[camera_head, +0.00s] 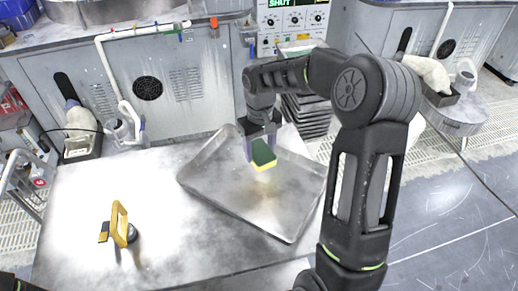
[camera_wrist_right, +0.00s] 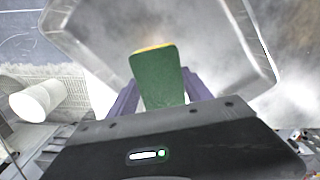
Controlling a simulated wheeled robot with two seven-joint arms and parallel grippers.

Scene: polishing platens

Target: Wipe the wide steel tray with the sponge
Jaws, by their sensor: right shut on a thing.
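The wide steel tray (camera_head: 225,190) lies at an angle on the pale worktop, and its inside looks smeared and dull. My right gripper (camera_head: 261,143) is over the far part of the tray, shut on a green and yellow sponge (camera_head: 263,154). The green side of the sponge (camera_wrist_right: 158,78) fills the space between the purple fingers (camera_wrist_right: 160,92) in the right wrist view. The sponge looks a little above the tray floor, but I cannot tell the exact gap. The tray's rim also shows in the wrist view (camera_wrist_right: 262,50).
A yellow-handled tool (camera_head: 120,222) stands on the worktop (camera_head: 75,230) left of the tray. Grey machine cabinets (camera_head: 165,85) stand behind. A stack of dark trays (camera_head: 308,115) is beyond the tray. The worktop between tool and tray is clear.

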